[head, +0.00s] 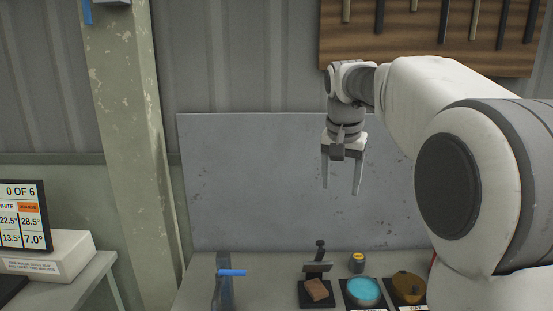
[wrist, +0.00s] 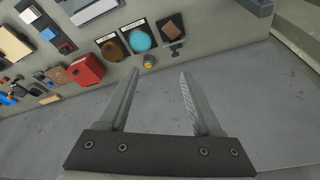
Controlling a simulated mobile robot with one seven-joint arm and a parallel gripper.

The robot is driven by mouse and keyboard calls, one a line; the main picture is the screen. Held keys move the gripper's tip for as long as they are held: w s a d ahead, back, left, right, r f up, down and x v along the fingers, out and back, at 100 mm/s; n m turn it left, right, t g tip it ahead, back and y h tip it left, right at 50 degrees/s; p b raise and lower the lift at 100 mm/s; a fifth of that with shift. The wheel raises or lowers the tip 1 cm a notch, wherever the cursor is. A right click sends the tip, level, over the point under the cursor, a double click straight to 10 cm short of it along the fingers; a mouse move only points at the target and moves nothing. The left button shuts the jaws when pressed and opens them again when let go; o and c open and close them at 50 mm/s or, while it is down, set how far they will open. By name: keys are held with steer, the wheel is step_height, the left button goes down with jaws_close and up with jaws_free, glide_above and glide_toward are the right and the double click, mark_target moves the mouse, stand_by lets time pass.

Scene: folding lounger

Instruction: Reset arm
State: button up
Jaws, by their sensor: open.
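My gripper (head: 341,182) hangs in front of the grey back panel (head: 255,185), fingers pointing down, above the bench. It is open, with nothing between the fingers. In the wrist view the two fingers of my gripper (wrist: 157,92) stand apart, and the grey panel surface shows between and around them. My arm reaches in from the right in the head view and hides part of the panel and the right side of the bench.
The bench (head: 270,270) below holds a brown block (head: 316,290), a turquoise disc (head: 364,290), an amber disc (head: 408,285) and a blue-handled tool (head: 230,272). A red box (wrist: 86,71) shows in the wrist view. A display (head: 22,215) stands left. Space around the gripper is clear.

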steer(key=s+f+n+t, duration=0.1)
steer(key=s+f+n, duration=0.15)
steer(key=s, duration=1.45)
steer(key=s+f+n, duration=0.1)
steer(key=s+f, duration=0.3)
steer(key=s, duration=0.2)
steer(key=s+f+n+t+y+b, duration=0.1)
steer(key=s+f, duration=0.3)
steer(key=s, duration=0.2)
steer(key=shift+s+n, duration=0.25)
steer(key=shift+n, duration=0.1)
